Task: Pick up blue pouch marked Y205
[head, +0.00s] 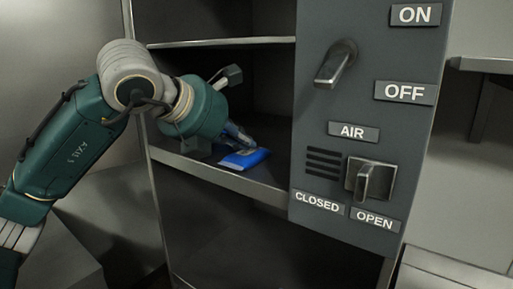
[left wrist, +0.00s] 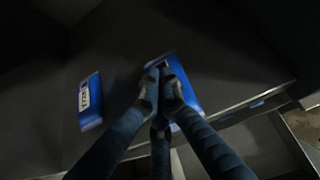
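A blue pouch (head: 245,158) lies on the shelf inside the cabinet, near its front edge. In the left wrist view this pouch (left wrist: 187,92) lies under my fingertips, which cover much of it, and its marking cannot be read. My right gripper is not in view.
The shelf's front edge (head: 222,178) runs below the gripper. An upper shelf (head: 222,42) is above. A grey control panel (head: 365,110) with handles stands close on the right. Dark shelf surface lies between the two pouches.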

